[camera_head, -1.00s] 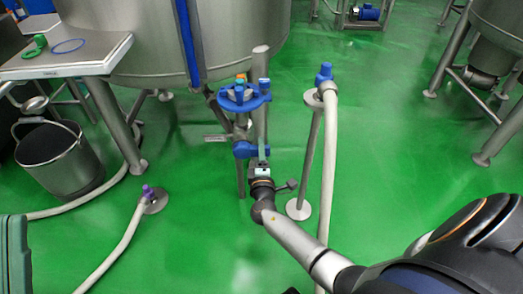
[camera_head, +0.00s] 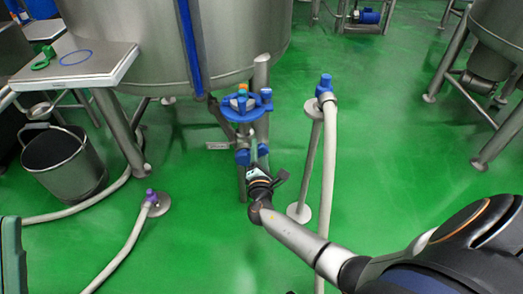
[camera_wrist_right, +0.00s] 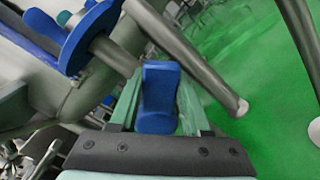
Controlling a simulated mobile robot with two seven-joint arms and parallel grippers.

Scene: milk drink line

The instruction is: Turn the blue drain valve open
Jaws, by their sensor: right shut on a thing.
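The blue drain valve handle (camera_head: 243,157) sits low on the upright pipe below the steel tank. In the right wrist view the blue handle (camera_wrist_right: 158,95) stands between the two green fingers. My right gripper (camera_head: 261,161) is shut on this handle and looks rolled to a tilt in the head view. The fingers and wrist partly hide the handle and the valve body in the head view.
A blue handwheel (camera_head: 240,108) sits just above the drain valve. A hose stand with a blue fitting (camera_head: 325,84) and pale hose is close on the right. A steel bucket (camera_head: 65,165) and a side table (camera_head: 75,62) are at left. Green floor is open at right.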

